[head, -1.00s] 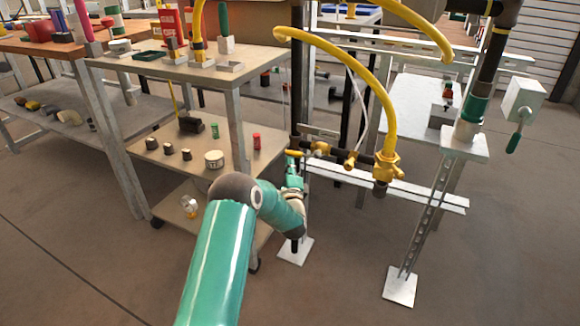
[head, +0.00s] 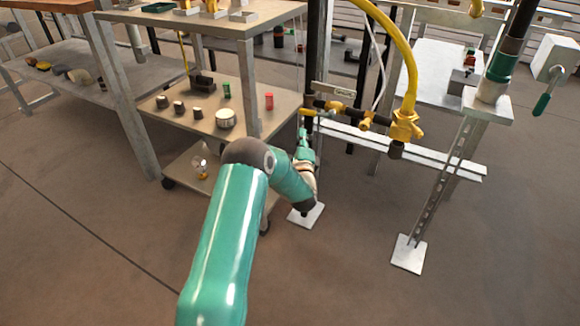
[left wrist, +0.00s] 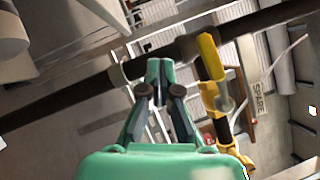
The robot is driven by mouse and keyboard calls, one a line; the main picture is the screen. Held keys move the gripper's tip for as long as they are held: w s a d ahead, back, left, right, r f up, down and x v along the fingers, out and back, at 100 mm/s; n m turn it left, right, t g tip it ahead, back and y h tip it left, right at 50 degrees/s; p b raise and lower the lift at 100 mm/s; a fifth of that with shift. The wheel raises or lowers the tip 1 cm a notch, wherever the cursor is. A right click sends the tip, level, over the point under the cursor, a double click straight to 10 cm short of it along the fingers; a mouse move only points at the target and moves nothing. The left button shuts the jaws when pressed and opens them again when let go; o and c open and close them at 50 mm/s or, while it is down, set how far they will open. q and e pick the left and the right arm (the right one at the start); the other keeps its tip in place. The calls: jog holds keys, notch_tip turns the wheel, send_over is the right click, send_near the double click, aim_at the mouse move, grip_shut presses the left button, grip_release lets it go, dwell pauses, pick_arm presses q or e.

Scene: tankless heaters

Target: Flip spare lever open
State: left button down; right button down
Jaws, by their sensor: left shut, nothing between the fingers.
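The spare valve's yellow lever (head: 308,112) is at the left end of the brass fittings on a dark pipe in the head view. In the left wrist view the yellow lever (left wrist: 210,57) lies just right of my fingertips, crossing beside the pipe, with a SPARE tag (left wrist: 258,88) further right. My left gripper (head: 303,134) is just below the lever in the head view. In the left wrist view its fingers (left wrist: 160,72) are together and empty, near the pipe and apart from the lever in the picture; depth contact cannot be told. My right gripper is out of view.
A yellow hose (head: 408,65) drops to a brass valve (head: 405,128) right of the lever. A tiered cart (head: 165,120) with small parts stands left of my arm. A slotted metal post (head: 435,190) stands at right. The floor in front is clear.

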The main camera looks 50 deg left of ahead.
pick_arm(q)
jog(key=s+d+f+p, duration=0.2)
jog(key=s+d+f, duration=0.1)
jog(key=s, duration=0.4)
jog(key=shift+s+d+f+p, duration=0.3)
jog(key=shift+s+d+f, duration=0.1)
jog(key=shift+f, duration=0.5)
jog(key=shift+w, duration=0.1)
